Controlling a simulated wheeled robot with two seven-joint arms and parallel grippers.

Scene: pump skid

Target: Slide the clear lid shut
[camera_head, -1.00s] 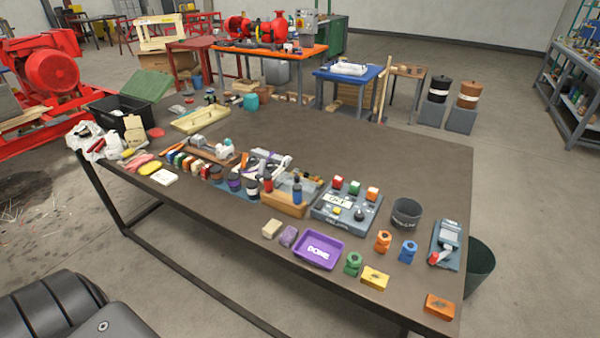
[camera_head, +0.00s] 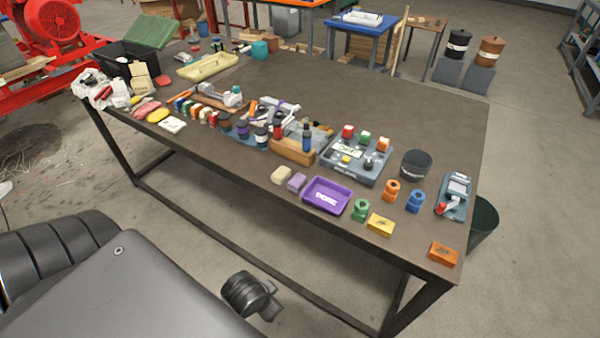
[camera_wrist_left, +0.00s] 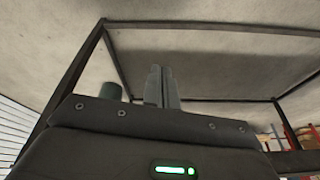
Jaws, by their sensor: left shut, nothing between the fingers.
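A light wooden box (camera_head: 290,151) stands near the front middle of the table. A small see-through piece, apparently the clear lid (camera_head: 322,131), shows at its back right, but it is too small to tell how far it is slid. A dark red-topped bottle and a blue bottle stand close by and partly cover it. My left gripper (camera_wrist_left: 162,82) is shut and empty in the left wrist view, away from the box, with floor and dark frame bars beyond it. A dark part of my own arm shows low in front of the table in the head view. My right gripper is not in view.
A grey panel with coloured blocks (camera_head: 357,159) stands right of the box. A purple tray (camera_head: 327,196) and sponges lie in front. A dark cup (camera_head: 415,164) stands further right. The table's back right is clear. Its front edge lies between my body and the box.

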